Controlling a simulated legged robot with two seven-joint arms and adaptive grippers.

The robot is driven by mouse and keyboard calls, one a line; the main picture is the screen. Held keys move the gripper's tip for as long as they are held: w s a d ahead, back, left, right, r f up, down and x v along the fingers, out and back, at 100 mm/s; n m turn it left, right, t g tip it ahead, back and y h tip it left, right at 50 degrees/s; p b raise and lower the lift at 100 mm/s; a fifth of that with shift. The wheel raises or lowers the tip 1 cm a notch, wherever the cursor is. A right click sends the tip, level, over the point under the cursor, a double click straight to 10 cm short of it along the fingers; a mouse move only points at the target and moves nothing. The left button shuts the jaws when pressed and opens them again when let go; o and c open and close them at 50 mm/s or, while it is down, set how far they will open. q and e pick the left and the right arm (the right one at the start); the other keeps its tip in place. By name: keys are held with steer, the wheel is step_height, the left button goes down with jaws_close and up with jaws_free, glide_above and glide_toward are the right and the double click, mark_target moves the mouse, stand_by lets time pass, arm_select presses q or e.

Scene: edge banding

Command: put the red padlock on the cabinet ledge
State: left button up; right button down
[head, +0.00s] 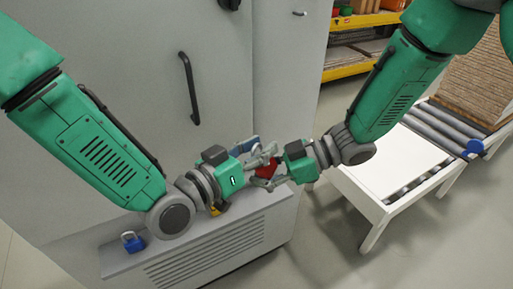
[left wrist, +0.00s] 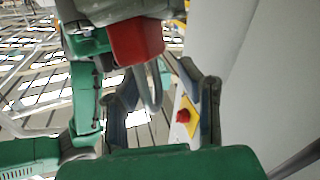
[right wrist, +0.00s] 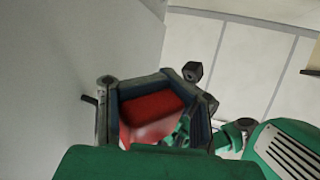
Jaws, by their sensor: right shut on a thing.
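The red padlock (head: 267,168) is held up in front of the grey cabinet, between my two grippers. My right gripper (head: 270,174) is shut on its body, and the right wrist view shows the red body (right wrist: 152,107) between the fingers. In the left wrist view the body (left wrist: 137,42) is at the top, with its grey shackle (left wrist: 152,92) reaching down towards my left gripper (left wrist: 160,85). The left fingers (head: 255,152) are apart, with the shackle between or beside them; contact is unclear. The cabinet ledge (head: 118,262) runs below, above a vented panel.
A blue padlock (head: 132,243) stands on the ledge's left end. A yellow box with a red button (left wrist: 184,116) is on the ledge, partly hidden by my left gripper in the head view. A white table (head: 388,160) and roller conveyor (head: 450,125) stand at right.

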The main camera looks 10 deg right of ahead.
arm_select(q)
jaws_close()
arm_select(e)
steer(key=c, duration=1.1)
jaws_free()
